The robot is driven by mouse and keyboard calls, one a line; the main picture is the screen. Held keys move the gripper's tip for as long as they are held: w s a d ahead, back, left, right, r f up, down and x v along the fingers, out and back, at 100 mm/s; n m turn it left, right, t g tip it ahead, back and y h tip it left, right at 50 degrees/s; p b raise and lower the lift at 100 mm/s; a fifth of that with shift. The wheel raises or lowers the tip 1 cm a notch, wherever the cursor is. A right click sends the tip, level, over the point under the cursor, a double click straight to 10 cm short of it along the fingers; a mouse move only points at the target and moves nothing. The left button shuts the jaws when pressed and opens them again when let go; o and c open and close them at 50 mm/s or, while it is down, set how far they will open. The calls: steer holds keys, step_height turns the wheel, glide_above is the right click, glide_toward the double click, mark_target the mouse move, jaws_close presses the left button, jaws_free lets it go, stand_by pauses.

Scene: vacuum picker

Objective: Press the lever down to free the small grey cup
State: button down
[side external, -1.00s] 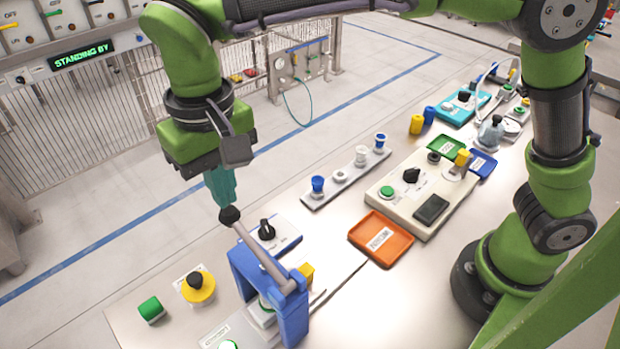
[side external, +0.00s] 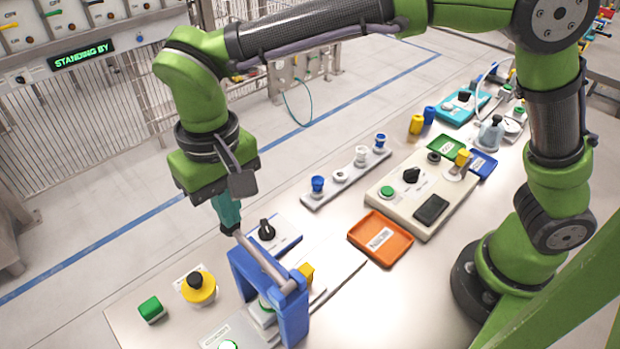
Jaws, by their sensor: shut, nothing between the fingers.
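The lever (side external: 262,258) is a grey bar pivoted on a blue frame (side external: 293,318), and it slants up to the left. My gripper (side external: 230,228), with teal fingers, is shut and empty. Its tips are at the lever's black-knobbed end, right over it and seemingly touching, and they hide most of the knob. A pale grey and green part (side external: 262,315) sits under the blue frame, partly hidden by it. I cannot tell whether this is the small grey cup.
A blue-and-white box with a black dial (side external: 267,231) is close behind the lever. An orange tray (side external: 380,238) and a cream control box (side external: 420,192) are to the right.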

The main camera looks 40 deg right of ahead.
steer(key=shift+f, duration=1.65)
steer(key=shift+r, duration=5.05)
steer(key=shift+w+a, duration=0.1)
steer(key=shift+w, duration=0.05)
steer(key=s+d+m+t+y, duration=0.1)
steer(key=s+d+m+t, duration=0.1)
steer(key=d, duration=1.2)
steer(key=s+d+f+m+t+y, duration=0.1)
steer(key=s+d+t, duration=0.4)
steer(key=d, duration=1)
steer(key=shift+s+f+m, duration=0.25)
steer(key=shift+s+m, duration=0.25)
steer(key=shift+s, duration=0.6)
